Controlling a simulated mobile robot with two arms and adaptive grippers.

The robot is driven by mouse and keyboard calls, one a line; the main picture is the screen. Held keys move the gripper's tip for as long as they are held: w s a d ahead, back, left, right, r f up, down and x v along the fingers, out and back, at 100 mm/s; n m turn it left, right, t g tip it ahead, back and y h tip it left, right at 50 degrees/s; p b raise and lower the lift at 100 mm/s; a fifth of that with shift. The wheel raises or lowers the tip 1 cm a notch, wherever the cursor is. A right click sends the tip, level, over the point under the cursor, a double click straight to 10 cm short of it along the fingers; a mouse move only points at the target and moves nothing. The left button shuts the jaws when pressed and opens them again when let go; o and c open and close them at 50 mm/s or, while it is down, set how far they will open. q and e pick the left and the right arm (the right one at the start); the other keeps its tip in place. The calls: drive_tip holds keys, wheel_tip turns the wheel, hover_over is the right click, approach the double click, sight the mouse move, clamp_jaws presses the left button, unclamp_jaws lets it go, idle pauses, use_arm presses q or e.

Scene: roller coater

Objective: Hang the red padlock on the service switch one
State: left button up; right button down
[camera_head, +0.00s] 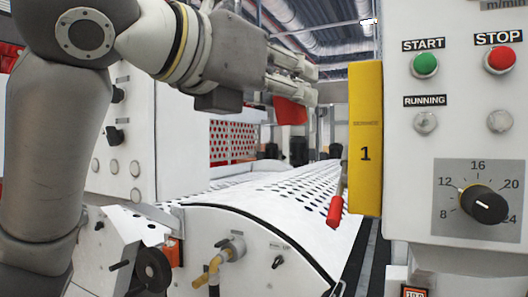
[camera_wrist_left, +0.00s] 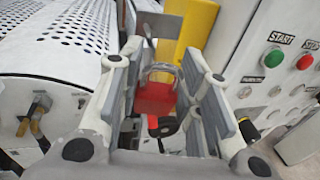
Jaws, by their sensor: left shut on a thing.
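The red padlock (camera_head: 290,112) hangs below the fingers of my left gripper (camera_head: 312,84), which is shut on it. In the left wrist view the padlock's red body (camera_wrist_left: 154,98) and grey shackle (camera_wrist_left: 163,69) show between the fingers, shackle toward the fingertips. Service switch one is a yellow box (camera_head: 366,145) marked "SERVICE 1", right of the gripper in the head view. A lever with a red handle (camera_head: 335,210) hangs at its left side. The yellow box also shows beyond the fingertips in the left wrist view (camera_wrist_left: 196,25). The padlock appears apart from the switch. My right gripper is not in view.
A white control panel (camera_head: 450,135) with start and stop buttons and a black dial (camera_head: 484,206) stands right of the switch. A white perforated machine cover (camera_head: 290,192) lies below the gripper. A yellow-handled valve (camera_head: 210,268) sticks out at its front.

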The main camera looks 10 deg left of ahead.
sight(319, 97)
use_arm(q)
drive_tip(key=shift+s+d+r+h, duration=0.15)
drive_tip(key=shift+d+r+h, duration=0.2)
drive_tip(key=shift+r, duration=0.35)
drive_tip(key=shift+x, duration=1)
drive_tip(key=shift+w+d+f+p, duration=0.1)
drive_tip(key=shift+w+d, duration=0.15)
drive_tip(key=shift+w, duration=0.8)
drive_tip(key=shift+w+d+f+p, duration=0.1)
drive_tip(key=shift+w+d, duration=0.2)
drive_tip(key=shift+w, duration=0.8)
drive_tip(key=shift+w+d+f+p, duration=0.1)
drive_tip(key=shift+w+d, duration=0.15)
drive_tip(key=shift+w, duration=0.8)
drive_tip(key=shift+w+a+r, duration=0.1)
drive_tip(key=shift+a+r, duration=0.05)
drive_tip(key=shift+a, duration=0.05)
drive_tip(key=shift+w+p, duration=0.1)
drive_tip(key=shift+p, duration=0.5)
drive_tip(key=shift+f, duration=0.35)
